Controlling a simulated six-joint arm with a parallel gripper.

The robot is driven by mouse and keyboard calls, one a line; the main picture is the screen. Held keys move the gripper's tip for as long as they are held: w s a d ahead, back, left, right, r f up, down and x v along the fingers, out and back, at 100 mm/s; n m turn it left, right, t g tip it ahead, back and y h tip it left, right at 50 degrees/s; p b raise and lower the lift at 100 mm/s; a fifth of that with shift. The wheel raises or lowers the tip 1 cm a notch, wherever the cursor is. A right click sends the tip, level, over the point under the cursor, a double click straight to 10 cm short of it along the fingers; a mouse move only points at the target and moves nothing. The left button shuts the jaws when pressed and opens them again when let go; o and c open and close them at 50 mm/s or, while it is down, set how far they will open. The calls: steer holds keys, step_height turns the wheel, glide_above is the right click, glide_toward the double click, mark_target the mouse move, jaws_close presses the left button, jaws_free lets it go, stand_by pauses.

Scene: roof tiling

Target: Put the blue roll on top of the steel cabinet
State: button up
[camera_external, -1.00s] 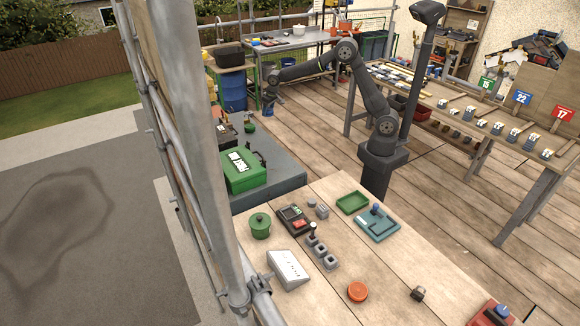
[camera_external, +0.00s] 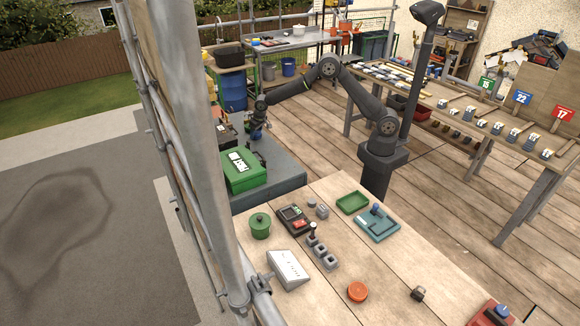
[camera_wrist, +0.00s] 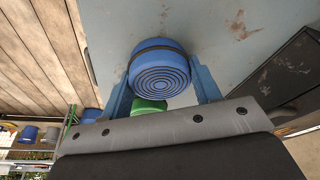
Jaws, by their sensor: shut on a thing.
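The blue roll (camera_wrist: 160,72), with a ringed end face and a dark band, sits between the two blue fingers of my gripper (camera_wrist: 162,86) in the wrist view. My gripper is shut on it. In the external view my gripper (camera_external: 256,132) is at the back of the steel cabinet (camera_external: 282,170), low over its grey top. The roll is too small there to make out clearly. The cabinet's grey, stained top (camera_wrist: 215,35) fills the upper wrist view behind the roll. I cannot tell whether the roll touches it.
A green first-aid case (camera_external: 243,170) stands on the cabinet's front left. A black case (camera_wrist: 285,75) lies right of the roll in the wrist view. A green object (camera_wrist: 148,107) shows just below the roll. The cabinet top's right part is clear.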

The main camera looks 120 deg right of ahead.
mark_target(256, 132)
steer(key=o, duration=1)
steer(key=shift+f, duration=0.1)
steer(key=shift+o, duration=0.2)
steer(key=v, duration=1.2)
steer(key=x, duration=1.2)
steer(key=shift+f, duration=0.1)
step_height(256, 132, up, 3)
steer(key=shift+f, duration=0.15)
steer(key=shift+r, duration=0.65)
